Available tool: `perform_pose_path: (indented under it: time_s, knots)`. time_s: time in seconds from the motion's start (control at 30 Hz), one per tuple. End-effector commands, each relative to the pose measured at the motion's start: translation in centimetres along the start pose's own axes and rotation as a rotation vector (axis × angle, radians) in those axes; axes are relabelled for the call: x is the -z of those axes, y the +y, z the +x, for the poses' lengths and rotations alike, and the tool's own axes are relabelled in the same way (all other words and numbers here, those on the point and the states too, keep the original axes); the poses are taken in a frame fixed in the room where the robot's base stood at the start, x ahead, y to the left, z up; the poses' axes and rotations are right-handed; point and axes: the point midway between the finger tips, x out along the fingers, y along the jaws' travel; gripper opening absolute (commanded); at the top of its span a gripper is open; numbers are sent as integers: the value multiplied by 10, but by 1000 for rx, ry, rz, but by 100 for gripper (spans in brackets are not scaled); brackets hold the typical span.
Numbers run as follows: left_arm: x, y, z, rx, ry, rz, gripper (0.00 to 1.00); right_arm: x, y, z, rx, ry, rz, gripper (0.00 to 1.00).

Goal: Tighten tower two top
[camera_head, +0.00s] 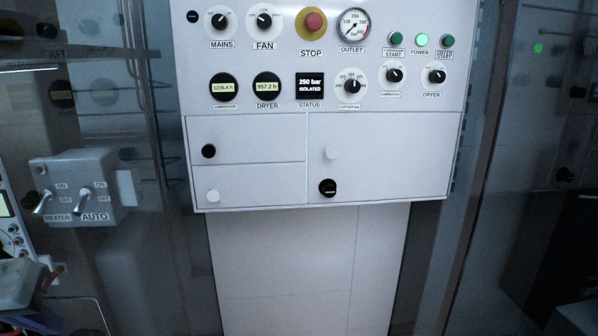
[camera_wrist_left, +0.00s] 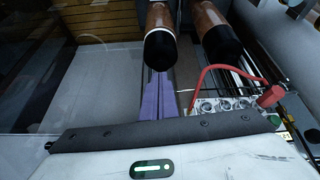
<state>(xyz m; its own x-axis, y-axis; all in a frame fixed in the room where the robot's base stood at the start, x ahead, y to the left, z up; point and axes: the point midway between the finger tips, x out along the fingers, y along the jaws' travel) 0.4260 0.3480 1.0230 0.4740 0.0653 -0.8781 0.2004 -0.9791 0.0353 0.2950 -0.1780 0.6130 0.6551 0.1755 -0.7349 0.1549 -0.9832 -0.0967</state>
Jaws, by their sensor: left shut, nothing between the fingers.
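My left gripper (camera_head: 50,278) shows only at the lower left corner of the head view, partly cut off by the edge. In the left wrist view its purple fingers (camera_wrist_left: 157,88) are together, with nothing seen between them. Two brown cylinders with black ends, a left one (camera_wrist_left: 160,48) and a right one (camera_wrist_left: 222,42), hang into the top of the left wrist view, beyond and above the fingers. No label shows on them, so I cannot tell whether either is tower two. No tower top can be made out. My right gripper is not in view.
A white control panel (camera_head: 255,180) with knobs, a gauge and a red stop button (camera_head: 314,21) fills the head view's middle. A grey switch box (camera_head: 85,180) is at left.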

Motion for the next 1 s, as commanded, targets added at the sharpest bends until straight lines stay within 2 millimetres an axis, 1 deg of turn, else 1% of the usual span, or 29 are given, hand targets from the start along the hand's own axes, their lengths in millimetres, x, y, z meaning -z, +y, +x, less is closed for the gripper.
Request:
perform_pose_path:
  time_s: [0.03, 0.1, 0.27, 0.47, 0.73, 0.87, 1.0]
  knots:
    - [2, 5, -4, -6, -3, 40, 0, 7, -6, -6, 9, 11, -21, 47]
    - [1, 8, -4, -10, -2, 77, 0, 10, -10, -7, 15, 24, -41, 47]
    - [-2, 9, 3, -12, -1, 101, 0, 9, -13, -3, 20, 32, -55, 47]
    - [-12, 8, 21, -12, -1, 99, 0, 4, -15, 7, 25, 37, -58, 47]
    - [-29, 7, 52, -12, 0, 98, 0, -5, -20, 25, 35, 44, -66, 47]
    - [-33, 6, 59, -12, 0, 98, 0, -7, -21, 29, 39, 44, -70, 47]
    - [-33, 6, 60, -12, 0, 97, 0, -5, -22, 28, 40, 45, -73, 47]
